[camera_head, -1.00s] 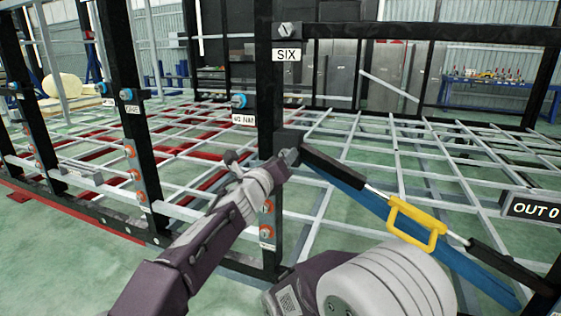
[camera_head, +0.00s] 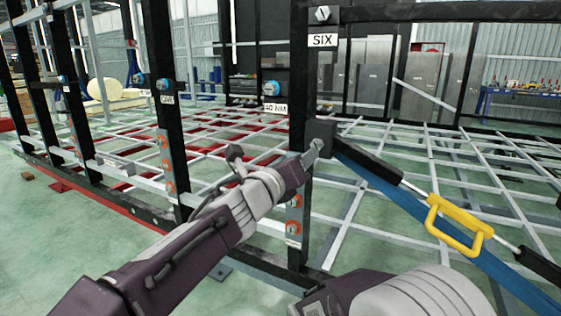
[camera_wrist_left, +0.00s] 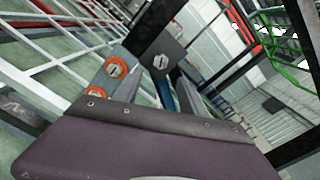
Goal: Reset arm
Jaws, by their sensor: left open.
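My left arm (camera_head: 180,255) reaches in from the lower left of the head view. My left gripper (camera_head: 296,172) is at the black post (camera_head: 298,110) labelled SIX, beside a grey block (camera_head: 321,133) with a small metal bolt (camera_head: 316,148). Its jaw gap is hard to see, but nothing shows held in it. In the left wrist view a purple part of my gripper (camera_wrist_left: 135,150) fills the bottom, below a bracket with a bolt (camera_wrist_left: 160,62). Contact with the post cannot be told. Part of my right arm (camera_head: 410,298) shows at the bottom; its gripper is out of view.
A yellow handle (camera_head: 455,225) sits on a blue and black bar sloping down right from the post. Orange bolts (camera_head: 294,228) line the posts. The grid frame (camera_head: 430,170) spreads behind. A bench (camera_head: 515,92) stands far right.

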